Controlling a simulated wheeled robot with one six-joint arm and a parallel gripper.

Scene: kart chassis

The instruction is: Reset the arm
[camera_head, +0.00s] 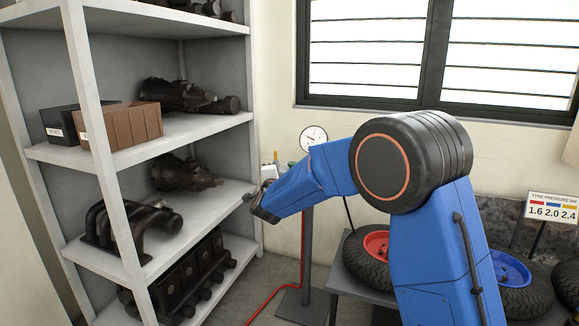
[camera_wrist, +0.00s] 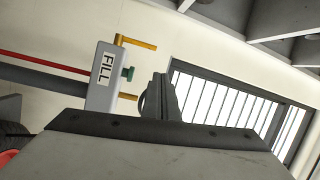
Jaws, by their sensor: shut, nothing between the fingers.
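My blue arm (camera_head: 435,250) rises at the right of the head view, bends at a large black joint and reaches left. My gripper (camera_head: 262,202) is at its far end, close to the right edge of the shelving and in front of the gauge stand. In the wrist view my gripper (camera_wrist: 162,95) shows at the centre with its fingers together and nothing between them. Its fingertips are small and partly dark in the head view.
A grey shelf unit (camera_head: 125,157) with bins and engine parts stands at the left. A stand with a pressure gauge (camera_head: 313,137) and red hose is behind my gripper. A FILL box (camera_wrist: 104,75) shows in the wrist view. Tyres (camera_head: 368,260) lie on a low table at right.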

